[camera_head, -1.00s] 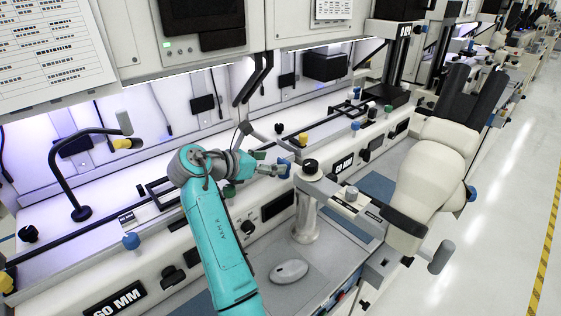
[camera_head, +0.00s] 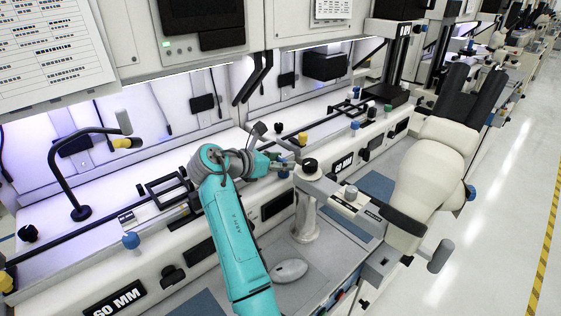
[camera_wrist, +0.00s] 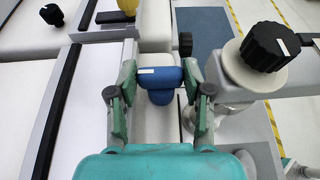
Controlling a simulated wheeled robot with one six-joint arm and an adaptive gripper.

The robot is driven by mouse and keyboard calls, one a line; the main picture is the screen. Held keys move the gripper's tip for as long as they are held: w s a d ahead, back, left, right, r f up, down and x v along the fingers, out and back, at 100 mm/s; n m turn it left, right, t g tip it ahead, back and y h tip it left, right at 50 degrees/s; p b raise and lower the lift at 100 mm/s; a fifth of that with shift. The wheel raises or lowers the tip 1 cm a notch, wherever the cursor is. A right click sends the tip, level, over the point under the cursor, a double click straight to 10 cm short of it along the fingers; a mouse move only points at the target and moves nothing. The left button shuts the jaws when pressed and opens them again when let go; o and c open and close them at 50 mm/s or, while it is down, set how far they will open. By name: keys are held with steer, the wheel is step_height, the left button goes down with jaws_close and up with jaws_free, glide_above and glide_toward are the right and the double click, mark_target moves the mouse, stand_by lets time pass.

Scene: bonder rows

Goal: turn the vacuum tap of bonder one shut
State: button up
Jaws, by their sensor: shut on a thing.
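A blue tap handle (camera_wrist: 160,78) with a white strip on top lies crosswise between my fingers in the wrist view, with a blue stem below it. My gripper (camera_wrist: 158,70) is shut on it, one finger at each end. In the head view my gripper (camera_head: 284,163) is at the front panel, left of the black-capped post, and the tap is mostly hidden by it. No label naming the tap can be read.
A black knob (camera_wrist: 270,46) on a pale round base stands close right of my gripper. A yellow knob (camera_head: 303,138) is just beyond it. A cream microscope body (camera_head: 432,170) juts out to the right. A grey mouse (camera_head: 290,270) lies on the worktop.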

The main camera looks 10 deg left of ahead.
steer(key=shift+w+m+g+h, duration=0.1)
steer(key=shift+m+g+h, duration=0.3)
steer(key=shift+m+h, duration=0.1)
steer(key=shift+w+a+m+g+h, duration=0.1)
steer(key=shift+m+g+h, duration=0.8)
steer(key=shift+m+g, duration=0.25)
steer(key=shift+m, duration=0.25)
steer(key=shift+o, duration=0.2)
steer(key=shift+w+a+m+g+h, duration=0.2)
steer(key=shift+m+g+h, duration=0.3)
steer(key=shift+m+g, duration=0.3)
steer(key=shift+s+m+g, duration=0.15)
steer(key=shift+m+g, duration=0.15)
steer(key=shift+g, duration=0.15)
steer(key=shift+c, duration=0.2)
steer(key=o, duration=1.2)
steer(key=shift+c, duration=0.2)
steer(key=shift+d, duration=0.1)
step_height(320, 180, up, 10)
